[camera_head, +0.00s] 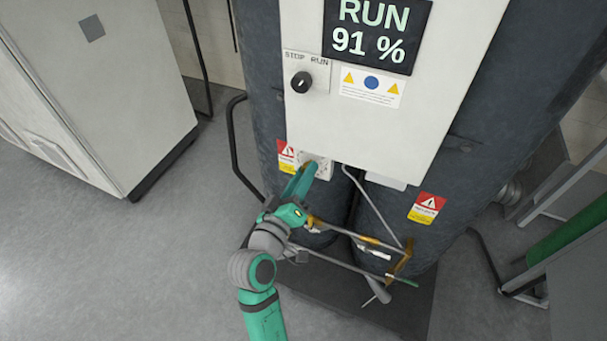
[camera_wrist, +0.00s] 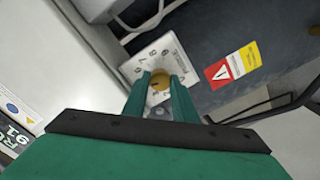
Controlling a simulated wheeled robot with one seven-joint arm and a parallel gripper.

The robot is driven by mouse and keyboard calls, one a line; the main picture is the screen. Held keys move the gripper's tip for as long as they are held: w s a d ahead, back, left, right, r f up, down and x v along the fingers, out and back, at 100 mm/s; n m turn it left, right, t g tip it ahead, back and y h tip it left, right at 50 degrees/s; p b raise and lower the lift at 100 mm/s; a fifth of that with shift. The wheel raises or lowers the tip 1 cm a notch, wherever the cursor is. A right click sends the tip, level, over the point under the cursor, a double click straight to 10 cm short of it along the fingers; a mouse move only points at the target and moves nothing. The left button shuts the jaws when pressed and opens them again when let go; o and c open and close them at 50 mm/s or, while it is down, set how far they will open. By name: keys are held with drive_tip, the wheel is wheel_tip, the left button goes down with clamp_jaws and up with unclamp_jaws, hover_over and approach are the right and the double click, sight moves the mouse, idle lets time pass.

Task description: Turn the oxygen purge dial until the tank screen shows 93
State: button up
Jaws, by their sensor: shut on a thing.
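The tank screen (camera_head: 370,32) in the head view reads RUN and 91 %. The purge dial is a small brass-coloured knob (camera_wrist: 160,82) on a white numbered plate (camera_wrist: 146,62) in the wrist view. My gripper (camera_wrist: 160,88) is shut on the knob, with one green finger on each side of it. In the head view my gripper (camera_head: 303,180) reaches up to the white plate (camera_head: 318,164) under the panel's lower edge. The knob itself is hidden there behind my fingers. Part of the plate's numbers is covered by the fingers in the wrist view.
A black STOP/RUN knob (camera_head: 301,82) sits on the panel above. Brass-fitted pipes (camera_head: 375,241) run right of my arm, below the panel. A black curved rail (camera_head: 236,150) stands to the left. A large grey cabinet (camera_head: 100,90) is further left, with clear floor before it.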

drive_tip(key=shift+m, duration=2.7)
drive_tip(key=o, duration=1)
drive_tip(key=shift+o, duration=0.2)
drive_tip(key=v, duration=1.1)
drive_tip(key=shift+w, duration=0.1)
